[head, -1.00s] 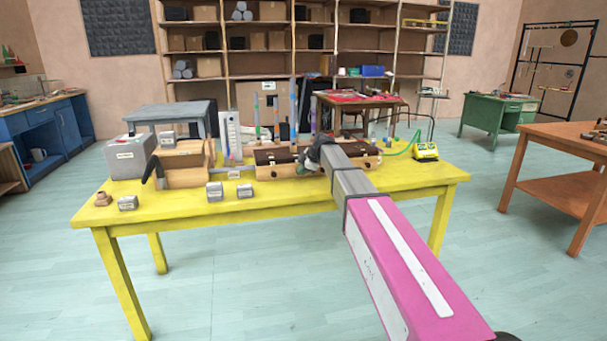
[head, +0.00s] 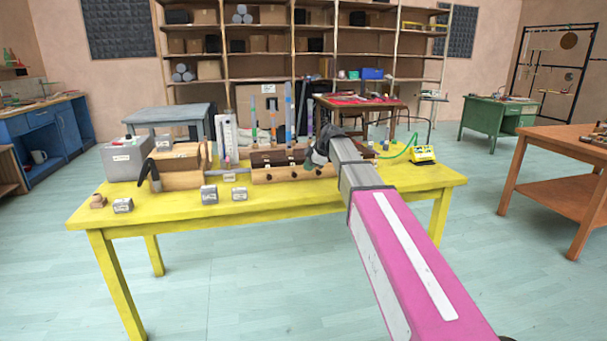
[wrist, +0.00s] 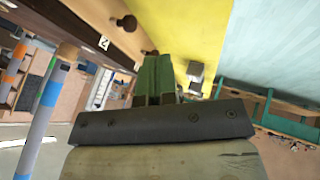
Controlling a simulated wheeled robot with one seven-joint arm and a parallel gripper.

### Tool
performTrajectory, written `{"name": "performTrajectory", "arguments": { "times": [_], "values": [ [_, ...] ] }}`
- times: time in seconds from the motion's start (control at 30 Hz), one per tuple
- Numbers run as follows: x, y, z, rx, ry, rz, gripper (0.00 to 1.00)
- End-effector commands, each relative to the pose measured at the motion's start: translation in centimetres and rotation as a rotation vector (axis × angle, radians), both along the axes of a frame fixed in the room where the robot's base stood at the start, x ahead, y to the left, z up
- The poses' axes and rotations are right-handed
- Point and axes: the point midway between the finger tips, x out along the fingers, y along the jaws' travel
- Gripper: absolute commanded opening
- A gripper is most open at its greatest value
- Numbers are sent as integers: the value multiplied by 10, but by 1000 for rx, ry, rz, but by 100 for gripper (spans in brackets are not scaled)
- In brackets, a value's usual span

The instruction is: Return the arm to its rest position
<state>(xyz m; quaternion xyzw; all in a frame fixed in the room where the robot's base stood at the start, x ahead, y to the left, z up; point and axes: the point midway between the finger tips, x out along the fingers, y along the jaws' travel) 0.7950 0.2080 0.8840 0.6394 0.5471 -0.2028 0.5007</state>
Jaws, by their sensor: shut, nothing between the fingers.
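My arm reaches from the lower right of the head view over the yellow table (head: 280,207). Its end, my gripper (head: 314,158), is in front of the right part of a long wooden box with a dark top (head: 270,160). From the head view I cannot tell whether it touches the box. In the wrist view my gripper (wrist: 157,75) shows as green fingers close together, with nothing between them. A wooden surface with dark knobs (wrist: 126,23) lies beside the fingers there.
Upright striped tubes (head: 289,110) stand behind the box. Small grey blocks (head: 209,194) sit at the table's front. A yellow device (head: 423,154) with a green cable is at the right. A grey box (head: 124,157) is at the left. The floor in front is clear.

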Motion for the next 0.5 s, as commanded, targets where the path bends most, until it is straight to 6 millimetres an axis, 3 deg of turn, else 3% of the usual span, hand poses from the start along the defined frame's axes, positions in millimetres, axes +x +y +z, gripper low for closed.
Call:
{"name": "performTrajectory", "arguments": {
  "times": [0.27,0.37,0.5],
  "values": [
    [-10,-13,17,0,6,-6,0],
    [-19,-22,2,-1,44,-56,0],
    [-47,-47,-49,-3,164,-229,0]
  ]
}}
